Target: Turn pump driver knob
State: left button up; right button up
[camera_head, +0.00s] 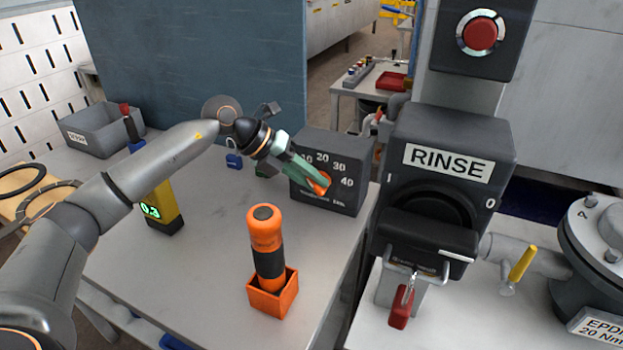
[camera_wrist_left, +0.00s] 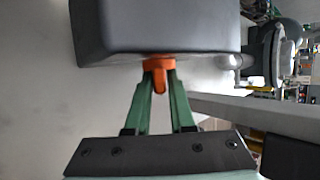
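The pump driver box (camera_head: 335,165) is dark grey, with a dial numbered up to 40 on its front and an orange knob (camera_head: 321,183) in the middle of the dial. My left gripper (camera_head: 316,180) is at this knob, its green fingers reaching it from the left and partly covering it. In the left wrist view the two fingers (camera_wrist_left: 160,88) lie on either side of the knob's orange handle (camera_wrist_left: 158,78), which fills the gap between them, and the gripper looks shut on it. My right gripper is not in view.
An orange-and-black cylinder (camera_head: 266,245) stands in an orange holder (camera_head: 272,294) in front of the box. A yellow meter (camera_head: 161,207) stands left, below my arm. The RINSE unit (camera_head: 445,165) stands close on the right. The table between meter and cylinder is clear.

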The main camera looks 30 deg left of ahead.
pick_arm(q)
grip_shut()
jog(key=shift+r, duration=0.1)
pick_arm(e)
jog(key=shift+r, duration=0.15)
